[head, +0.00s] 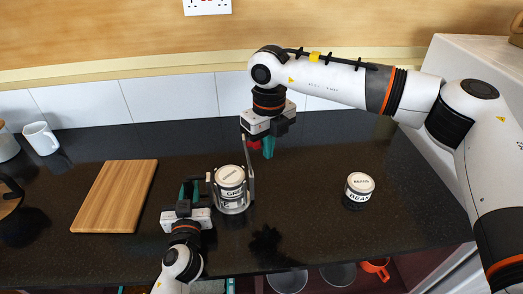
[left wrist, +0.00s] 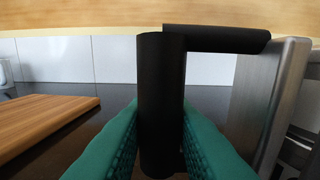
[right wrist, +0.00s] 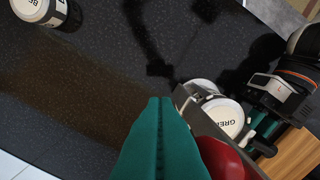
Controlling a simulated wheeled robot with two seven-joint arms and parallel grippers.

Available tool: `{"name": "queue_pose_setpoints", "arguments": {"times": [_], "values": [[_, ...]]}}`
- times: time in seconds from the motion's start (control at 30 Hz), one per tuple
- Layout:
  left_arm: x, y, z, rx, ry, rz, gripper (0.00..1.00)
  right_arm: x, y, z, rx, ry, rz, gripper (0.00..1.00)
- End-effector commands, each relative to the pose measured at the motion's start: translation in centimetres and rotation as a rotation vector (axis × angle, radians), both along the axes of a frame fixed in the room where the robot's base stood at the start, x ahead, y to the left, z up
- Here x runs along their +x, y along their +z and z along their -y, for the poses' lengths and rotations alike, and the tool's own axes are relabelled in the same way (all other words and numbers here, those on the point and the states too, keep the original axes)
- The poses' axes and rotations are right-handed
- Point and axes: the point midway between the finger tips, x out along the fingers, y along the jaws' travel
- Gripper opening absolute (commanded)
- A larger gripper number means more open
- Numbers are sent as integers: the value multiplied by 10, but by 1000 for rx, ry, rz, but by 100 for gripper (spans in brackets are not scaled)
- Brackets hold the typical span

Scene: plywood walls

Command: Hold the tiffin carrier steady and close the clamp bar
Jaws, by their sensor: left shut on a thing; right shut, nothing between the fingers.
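The tiffin carrier (head: 232,208) is a metal frame around a white-lidded container marked "GRE…", standing on the dark counter; it also shows in the right wrist view (right wrist: 222,115). Its black side handle (left wrist: 161,100) is between the teal fingers of my left gripper (head: 195,190), which is shut on it from the left. The metal clamp bar (head: 249,172) stands raised at the carrier's right side, with a red knob (head: 255,146) at its top. My right gripper (head: 268,152) is shut and empty, just right of the knob; the knob (right wrist: 225,160) is beside its fingers in the right wrist view.
A white-lidded jar marked "BEANS" (head: 359,190) stands to the right on the counter. A wooden board (head: 115,197) lies to the left, with a white mug (head: 41,138) further back. The counter between carrier and jar is clear. A tiled wall (head: 170,95) runs behind.

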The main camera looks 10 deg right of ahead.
Motion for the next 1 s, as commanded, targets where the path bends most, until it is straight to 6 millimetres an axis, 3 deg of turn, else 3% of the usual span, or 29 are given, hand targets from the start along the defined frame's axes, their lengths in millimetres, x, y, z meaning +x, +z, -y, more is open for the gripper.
{"name": "queue_pose_setpoints", "arguments": {"times": [1.0], "values": [[0,1,0,-3,-1,2,0,0,0,-52,0,1,0,0]]}}
